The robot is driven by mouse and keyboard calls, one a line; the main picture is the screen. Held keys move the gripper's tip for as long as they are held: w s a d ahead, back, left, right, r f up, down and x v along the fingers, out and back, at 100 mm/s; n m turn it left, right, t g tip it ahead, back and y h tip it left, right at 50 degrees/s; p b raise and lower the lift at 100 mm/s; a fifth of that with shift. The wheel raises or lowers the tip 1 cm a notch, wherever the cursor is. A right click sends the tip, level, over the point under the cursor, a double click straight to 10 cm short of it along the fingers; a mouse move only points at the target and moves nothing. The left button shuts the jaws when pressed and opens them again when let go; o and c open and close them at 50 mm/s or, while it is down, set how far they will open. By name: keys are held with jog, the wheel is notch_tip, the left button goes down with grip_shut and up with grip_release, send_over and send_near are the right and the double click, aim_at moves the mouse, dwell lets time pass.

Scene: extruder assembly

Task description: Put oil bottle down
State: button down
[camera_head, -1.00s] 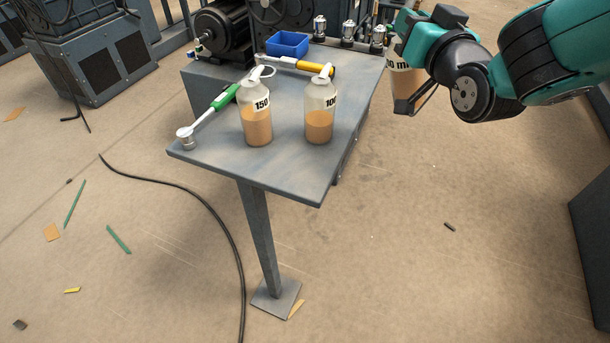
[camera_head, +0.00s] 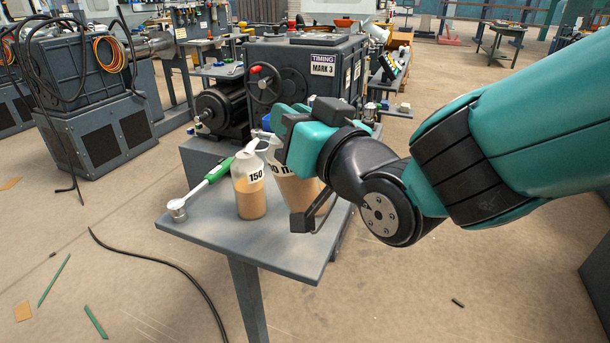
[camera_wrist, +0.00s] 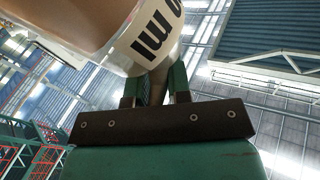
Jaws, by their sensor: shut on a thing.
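The held oil bottle (camera_head: 291,190), with amber oil and a label ending in "0 ml", is over the front part of the grey table (camera_head: 245,238), tilted in the picture. My gripper is shut on it; the fingers (camera_wrist: 155,88) show below the bottle (camera_wrist: 80,22) in the wrist view. In the head view my wrist hides the fingertips. I cannot tell whether the bottle's base touches the table. A second bottle marked 150 (camera_head: 250,192) stands upright just left of it. A third bottle is mostly hidden behind the held bottle and my wrist.
A green-handled ratchet (camera_head: 198,190) lies along the table's left edge. A machine with a handwheel (camera_head: 264,84) and a "TIMING MARK 3" sign stands behind the table.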

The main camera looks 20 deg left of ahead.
aim_at(304, 186)
notch_tip(304, 186, down, 8)
jog(key=shift+f+b, duration=0.1)
jog(key=shift+b, duration=0.6)
jog(key=shift+d+f, duration=0.1)
jog(key=shift+f, duration=0.1)
jog(key=c, duration=1.1)
grip_release()
jog(key=shift+f, duration=0.2)
jog(key=o, duration=0.4)
jog(key=shift+o, duration=0.3)
jog(key=shift+r, duration=0.1)
jog(key=shift+r, duration=0.1)
